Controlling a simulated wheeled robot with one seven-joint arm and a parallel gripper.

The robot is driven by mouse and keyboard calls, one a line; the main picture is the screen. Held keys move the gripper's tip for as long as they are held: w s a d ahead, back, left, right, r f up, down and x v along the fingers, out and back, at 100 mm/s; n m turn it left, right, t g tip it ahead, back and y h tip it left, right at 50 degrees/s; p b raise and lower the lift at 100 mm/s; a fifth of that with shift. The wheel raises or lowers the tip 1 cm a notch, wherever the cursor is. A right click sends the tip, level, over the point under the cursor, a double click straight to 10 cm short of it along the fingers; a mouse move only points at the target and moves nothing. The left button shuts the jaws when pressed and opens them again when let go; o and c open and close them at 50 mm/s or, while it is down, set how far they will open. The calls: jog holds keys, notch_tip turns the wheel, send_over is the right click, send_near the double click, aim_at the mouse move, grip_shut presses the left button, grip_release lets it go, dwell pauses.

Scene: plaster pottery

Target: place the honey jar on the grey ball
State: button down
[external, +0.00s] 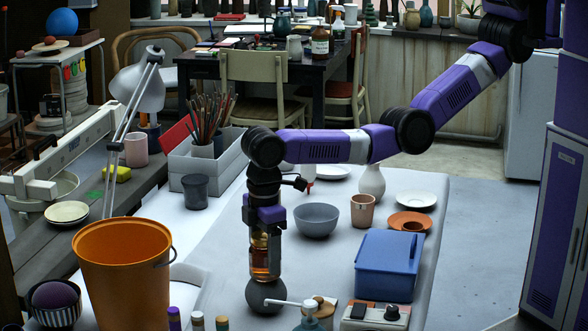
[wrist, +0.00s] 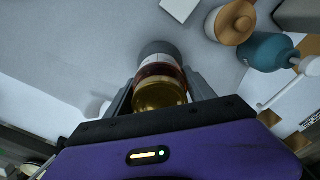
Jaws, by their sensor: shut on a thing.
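The honey jar (external: 260,258), amber with a gold lid, is upright in my gripper (external: 262,240). The grey ball (external: 266,297) is on the white table directly below the jar. The jar's bottom appears to meet the top of the ball in the external view; I cannot tell whether it rests there. In the wrist view, the jar (wrist: 160,88) sits between the two fingers of my gripper (wrist: 163,95), lid toward the camera. The grey ball (wrist: 157,48) shows just beyond the jar, mostly hidden by it.
A teal pump bottle (external: 308,315) stands close to the right of the ball, its spout reaching toward it. A wooden-lidded jar (wrist: 234,22) is nearby. A blue box (external: 386,266), an orange bucket (external: 125,270) and a grey bowl (external: 316,220) stand around.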

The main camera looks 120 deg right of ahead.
jog(key=shift+c, duration=1.8)
grip_release()
jog(key=shift+f, duration=0.1)
notch_tip(320, 180, up, 12)
jog(key=shift+r+b, duration=0.15)
jog(key=shift+b, duration=0.55)
